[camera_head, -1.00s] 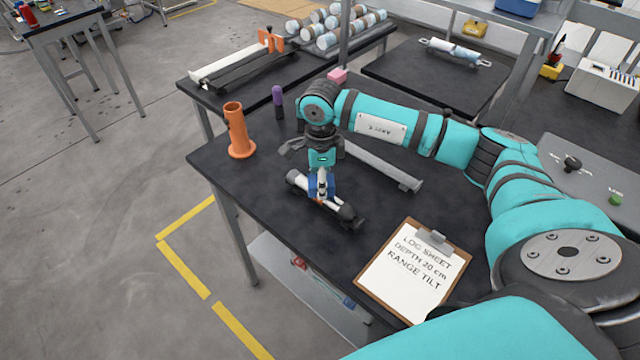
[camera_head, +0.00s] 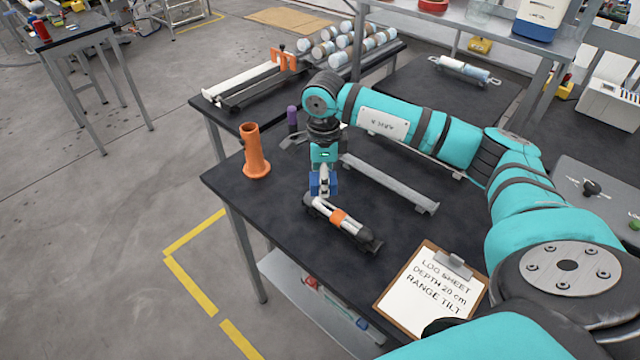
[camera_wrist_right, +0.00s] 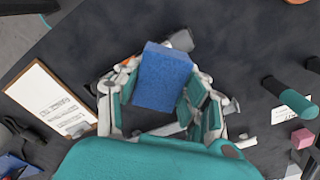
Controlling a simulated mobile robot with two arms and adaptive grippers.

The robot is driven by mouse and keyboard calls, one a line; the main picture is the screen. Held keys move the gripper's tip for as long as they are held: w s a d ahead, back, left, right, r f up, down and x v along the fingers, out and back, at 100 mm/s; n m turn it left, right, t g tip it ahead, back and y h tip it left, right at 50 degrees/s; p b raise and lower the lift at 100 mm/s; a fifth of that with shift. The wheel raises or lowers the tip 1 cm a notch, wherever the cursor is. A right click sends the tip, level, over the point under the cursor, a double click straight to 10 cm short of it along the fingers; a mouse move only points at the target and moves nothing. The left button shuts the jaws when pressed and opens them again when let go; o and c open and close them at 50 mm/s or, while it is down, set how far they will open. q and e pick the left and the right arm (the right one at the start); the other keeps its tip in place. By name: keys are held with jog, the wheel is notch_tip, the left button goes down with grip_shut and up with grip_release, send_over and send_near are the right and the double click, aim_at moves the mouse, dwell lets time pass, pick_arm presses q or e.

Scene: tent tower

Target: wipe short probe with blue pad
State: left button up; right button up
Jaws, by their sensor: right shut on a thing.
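The short probe (camera_head: 354,229) is a white tube with an orange band and black ends. It lies on the dark table, slanting from upper left to lower right in the head view. My right gripper (camera_head: 322,182) is shut on the blue pad (camera_head: 318,186), which also fills the middle of the right wrist view (camera_wrist_right: 163,78). The pad is over or just behind the probe's upper-left end; I cannot tell if they touch. In the wrist view the pad hides most of the probe. My left gripper is not in view.
An orange upright holder (camera_head: 255,155) stands at the table's left edge, with a purple-topped item (camera_head: 292,117) behind it. A grey rail (camera_head: 390,184) lies right of the probe. A clipboard (camera_head: 432,285) lies at the front. A pink block (camera_wrist_right: 302,138) shows in the wrist view.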

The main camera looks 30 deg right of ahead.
jog(key=shift+r, duration=0.6)
jog(key=shift+w+r+p, duration=0.2)
jog(key=shift+r+p, duration=0.45)
jog(key=shift+s+r, duration=0.1)
jog(key=shift+r, duration=0.45)
jog(key=shift+f, duration=0.1)
